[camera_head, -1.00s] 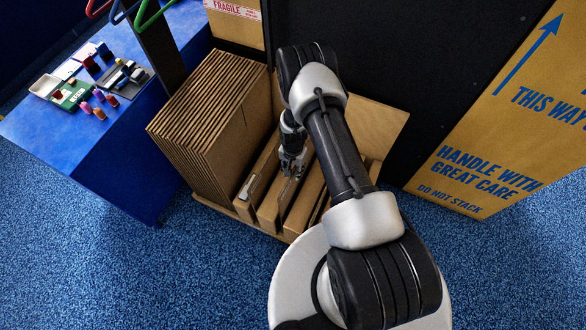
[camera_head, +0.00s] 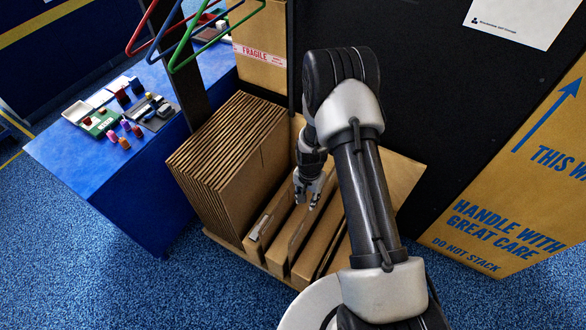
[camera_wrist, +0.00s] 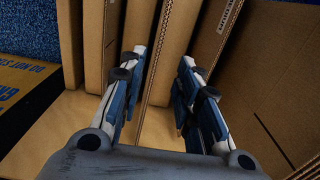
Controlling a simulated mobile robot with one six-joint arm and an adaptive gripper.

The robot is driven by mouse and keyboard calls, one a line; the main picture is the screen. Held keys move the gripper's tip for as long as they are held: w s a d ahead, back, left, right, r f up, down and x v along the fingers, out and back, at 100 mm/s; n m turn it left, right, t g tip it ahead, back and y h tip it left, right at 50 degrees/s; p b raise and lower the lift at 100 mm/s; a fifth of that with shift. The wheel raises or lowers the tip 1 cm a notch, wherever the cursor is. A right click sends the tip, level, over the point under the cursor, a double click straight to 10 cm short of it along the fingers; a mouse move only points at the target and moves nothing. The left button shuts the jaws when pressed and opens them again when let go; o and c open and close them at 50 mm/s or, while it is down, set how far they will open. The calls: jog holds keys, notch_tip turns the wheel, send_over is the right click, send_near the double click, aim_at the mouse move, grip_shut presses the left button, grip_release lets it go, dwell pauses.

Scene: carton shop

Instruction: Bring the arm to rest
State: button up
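My gripper (camera_head: 308,200) hangs from my arm above a wooden rack (camera_head: 222,238) that holds upright cardboard sheets. In the wrist view my gripper (camera_wrist: 163,62) has its two fingers spread apart, with nothing held between them. Cardboard panels (camera_wrist: 150,45) stand beyond and between the fingertips, and another broad panel (camera_wrist: 270,70) stands to the right. In the head view the fingertips are near the top edges of the slotted panels (camera_head: 290,235); whether they touch cannot be told. My upper arm hides part of the rack's right side.
A thick stack of cardboard (camera_head: 225,150) stands left of my gripper. A blue table (camera_head: 95,165) with small coloured items is farther left. Coloured hangers (camera_head: 190,40) hang on a dark post. A large printed carton (camera_head: 500,210) leans at the right. Blue carpet is clear in front.

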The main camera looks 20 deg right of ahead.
jog(key=s+a+r+n+t, duration=0.1)
jog(key=s+r+n, duration=0.1)
jog(key=r, duration=1.4)
jog(key=s+a+r+n+t, duration=0.1)
jog(key=s+a+r+n, duration=0.1)
jog(key=r, duration=1.3)
jog(key=s+a+r+n+t, duration=0.1)
jog(key=s+r+n, duration=0.1)
jog(key=s+r, duration=0.4)
jog(key=s+r+n+t, duration=0.1)
jog(key=s+r+n, duration=0.2)
jog(key=s, duration=1.1)
notch_tip(320, 180, up, 4)
jog(key=shift+a+f+t, duration=0.15)
jog(key=shift+a+t, duration=0.15)
jog(key=shift+a, duration=0.05)
